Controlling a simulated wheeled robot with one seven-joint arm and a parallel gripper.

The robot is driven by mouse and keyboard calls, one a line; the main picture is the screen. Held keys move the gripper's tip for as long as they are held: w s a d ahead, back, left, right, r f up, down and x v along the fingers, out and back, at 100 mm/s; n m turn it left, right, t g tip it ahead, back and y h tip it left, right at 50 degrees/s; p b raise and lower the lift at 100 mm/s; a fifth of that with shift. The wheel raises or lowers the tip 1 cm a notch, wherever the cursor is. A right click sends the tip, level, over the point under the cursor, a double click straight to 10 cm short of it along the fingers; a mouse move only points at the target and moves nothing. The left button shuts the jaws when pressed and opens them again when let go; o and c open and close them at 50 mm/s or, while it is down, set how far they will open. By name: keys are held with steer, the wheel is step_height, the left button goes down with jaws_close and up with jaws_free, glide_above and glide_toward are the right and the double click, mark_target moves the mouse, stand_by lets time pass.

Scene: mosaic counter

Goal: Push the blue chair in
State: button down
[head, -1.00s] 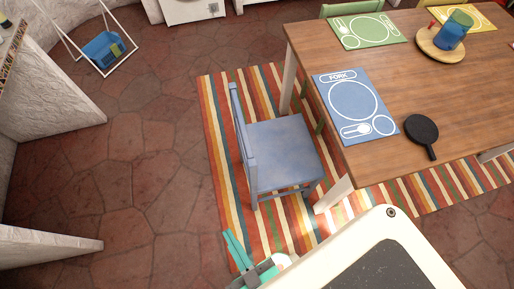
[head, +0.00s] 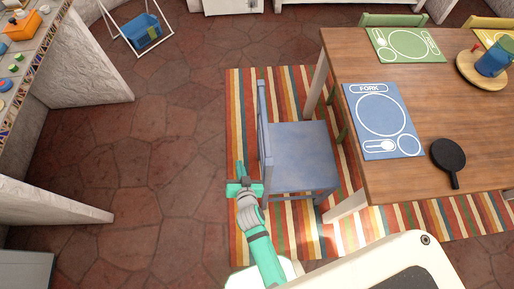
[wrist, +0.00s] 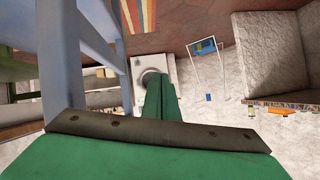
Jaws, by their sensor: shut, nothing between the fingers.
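The blue chair (head: 301,157) stands on a striped rug at the left side of the wooden table (head: 440,120), its seat toward the table and its backrest on the left. A gap of rug shows between seat and table edge. My green gripper (head: 240,172) is just left of the lower backrest; I cannot tell whether it touches. In the wrist view the gripper's green finger (wrist: 160,100) points forward, with blue chair bars (wrist: 88,45) close on its left. The jaws look shut and empty.
On the table lie a blue placemat (head: 382,120), a black pan (head: 447,157), a green placemat (head: 406,44) and a round wooden board (head: 478,72) with a blue cup. The striped rug (head: 240,100) lies beneath. Open tiled floor (head: 170,120) is to the left, before white walls.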

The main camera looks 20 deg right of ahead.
steer(key=w+d+f+m+g+h, duration=0.1)
steer(key=w+d+m+g, duration=0.1)
steer(key=w+m+g, duration=0.5)
steer(key=w+d+m+g, duration=0.3)
steer(key=w+m+g, duration=0.25)
steer(key=m, duration=0.35)
steer(key=s+d+f, duration=0.2)
steer(key=d+f, duration=0.4)
steer(key=f, duration=0.3)
steer(key=shift+s+f+g, duration=0.25)
steer(key=shift+f+g, duration=0.05)
steer(key=shift+g, duration=0.05)
steer(key=shift+d, duration=0.1)
